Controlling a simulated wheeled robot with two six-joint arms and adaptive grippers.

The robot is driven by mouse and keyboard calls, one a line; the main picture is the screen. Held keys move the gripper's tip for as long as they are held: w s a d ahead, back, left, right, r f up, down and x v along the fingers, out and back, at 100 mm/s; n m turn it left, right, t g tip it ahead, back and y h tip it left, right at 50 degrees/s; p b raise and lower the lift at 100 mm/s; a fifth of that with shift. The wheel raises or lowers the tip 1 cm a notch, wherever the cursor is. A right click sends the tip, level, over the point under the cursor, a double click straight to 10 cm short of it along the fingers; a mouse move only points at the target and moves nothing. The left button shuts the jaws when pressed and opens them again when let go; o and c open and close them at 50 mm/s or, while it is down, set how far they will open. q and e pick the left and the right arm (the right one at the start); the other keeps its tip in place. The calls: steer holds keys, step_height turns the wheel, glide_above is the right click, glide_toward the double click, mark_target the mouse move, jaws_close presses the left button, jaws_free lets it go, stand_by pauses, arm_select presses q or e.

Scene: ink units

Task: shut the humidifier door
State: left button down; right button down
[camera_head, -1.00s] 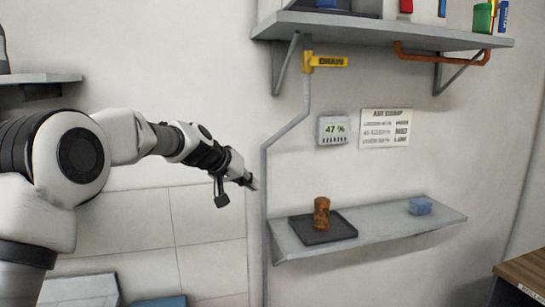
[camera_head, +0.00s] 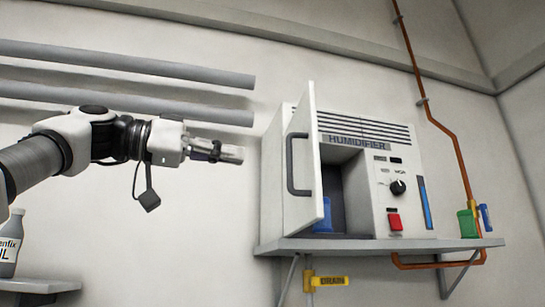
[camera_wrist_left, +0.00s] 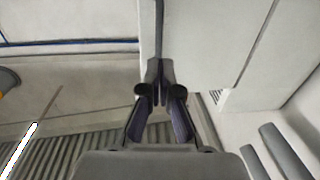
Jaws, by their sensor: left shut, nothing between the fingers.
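The white humidifier (camera_head: 410,165) stands on a grey wall shelf. Its door (camera_head: 303,205) is open, swung out toward me on the left side of the opening, with a dark bar handle (camera_head: 290,165) on its outer face. A blue thing (camera_head: 325,215) shows inside the dark opening. My left gripper (camera_head: 238,154) is shut and empty, to the left of the door with a gap between them in the head view. In the left wrist view its closed fingers (camera_wrist_left: 160,92) point at a pale surface with a dark vertical strip; I cannot tell if they touch it. My right gripper is not in view.
The shelf (camera_head: 460,243) carries a green container (camera_head: 468,224) at its right end. Two grey pipes (camera_head: 180,75) run along the wall above my left arm. A bottle (camera_head: 10,243) stands at lower left.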

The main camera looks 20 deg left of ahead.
arm_select(q)
steer(key=p+x, duration=0.3)
steer(key=x, duration=0.4)
steer(key=shift+d, duration=0.3)
steer(key=shift+w, duration=0.2)
